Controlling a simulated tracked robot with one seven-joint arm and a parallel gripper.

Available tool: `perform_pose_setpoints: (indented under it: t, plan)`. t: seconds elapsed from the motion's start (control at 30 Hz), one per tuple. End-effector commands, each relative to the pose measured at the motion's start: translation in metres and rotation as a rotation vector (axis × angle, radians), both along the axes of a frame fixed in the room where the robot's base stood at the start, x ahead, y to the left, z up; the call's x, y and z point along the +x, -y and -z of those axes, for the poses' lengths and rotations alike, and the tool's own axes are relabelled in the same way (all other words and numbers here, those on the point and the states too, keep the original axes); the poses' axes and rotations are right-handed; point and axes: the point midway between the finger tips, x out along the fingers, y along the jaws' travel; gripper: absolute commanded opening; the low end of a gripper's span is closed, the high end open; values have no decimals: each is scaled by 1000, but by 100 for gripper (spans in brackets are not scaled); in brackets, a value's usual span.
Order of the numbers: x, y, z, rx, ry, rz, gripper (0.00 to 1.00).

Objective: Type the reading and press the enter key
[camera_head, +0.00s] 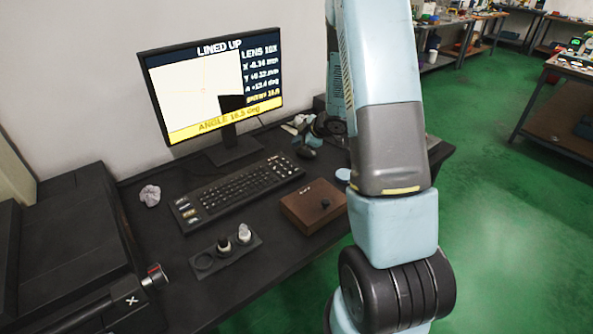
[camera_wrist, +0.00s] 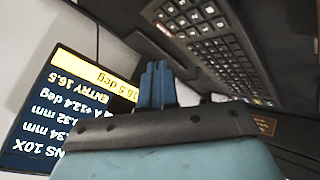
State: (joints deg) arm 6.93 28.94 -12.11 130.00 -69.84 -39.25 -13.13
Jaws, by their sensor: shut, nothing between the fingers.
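The monitor (camera_head: 215,85) stands at the back of the desk. It reads "LINED UP", "LENS 10X", several value lines and a yellow bar with "ANGLE 16.5 deg". In the wrist view the screen (camera_wrist: 60,115) is upside down and shows "ENTRY 16.5". The black keyboard (camera_head: 240,190) lies in front of the monitor; it also shows at the upper right of the wrist view (camera_wrist: 215,40). I cannot single out the enter key. My gripper (camera_wrist: 156,68) shows blue fingers shut together and empty, near the keyboard. Any contact with a key cannot be told. The head view does not show my fingertips clearly.
A dark holder (camera_head: 225,257) with small pieces lies in front. A crumpled grey lump (camera_head: 150,195) lies left, beside a black machine (camera_head: 60,250).

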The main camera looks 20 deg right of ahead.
Motion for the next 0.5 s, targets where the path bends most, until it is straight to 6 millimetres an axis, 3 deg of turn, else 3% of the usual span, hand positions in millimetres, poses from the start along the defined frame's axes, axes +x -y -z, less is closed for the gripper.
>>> perform_pose_setpoints:
  t: [0.17,0.5]
  plan:
    - [0,-1,9,2,-2,0,0]
    - [0,0,48,1,-4,1,0]
